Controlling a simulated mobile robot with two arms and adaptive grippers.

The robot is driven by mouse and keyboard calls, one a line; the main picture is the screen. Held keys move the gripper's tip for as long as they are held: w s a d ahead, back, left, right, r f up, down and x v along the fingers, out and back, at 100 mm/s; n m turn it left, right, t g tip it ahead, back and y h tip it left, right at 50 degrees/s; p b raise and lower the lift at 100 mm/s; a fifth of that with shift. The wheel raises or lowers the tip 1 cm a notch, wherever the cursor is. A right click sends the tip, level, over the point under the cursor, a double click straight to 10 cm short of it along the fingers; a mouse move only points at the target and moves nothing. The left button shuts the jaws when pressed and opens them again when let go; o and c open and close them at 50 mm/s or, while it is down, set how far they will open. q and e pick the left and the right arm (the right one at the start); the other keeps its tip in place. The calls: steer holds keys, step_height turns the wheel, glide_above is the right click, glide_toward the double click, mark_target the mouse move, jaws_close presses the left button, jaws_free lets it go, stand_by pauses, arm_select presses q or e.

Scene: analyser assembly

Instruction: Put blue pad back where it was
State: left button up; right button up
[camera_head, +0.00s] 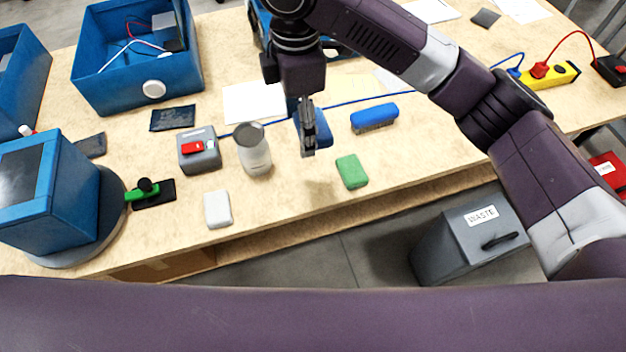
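The blue pad (325,132) shows on both sides of the dark fingers of my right gripper (308,140), in the middle of the camera_head view. The fingers point down and appear shut on the pad, partly hiding it. The pad looks held above the table, right of the grey-white jar. My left gripper is out of view.
A green pad (351,172), a white pad (218,209), a blue eraser-like block (374,118), a jar (253,150) and a grey box with a red switch (199,150) stand nearby on the wooden table (285,195). A waste bin (470,238) stands below the table edge.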

steer(key=p, duration=0.1)
glide_above(303, 188)
step_height(303, 188, down, 15)
steer(key=shift+r, duration=0.2)
steer(key=shift+f+p, duration=0.4)
steer(key=shift+f, duration=2.25)
steer(key=o, duration=0.9)
steer(key=shift+o, duration=0.2)
steer(key=shift+r, duration=0.1)
step_height(303, 188, up, 12)
steer(key=b, duration=0.1)
steer(key=shift+b, duration=0.3)
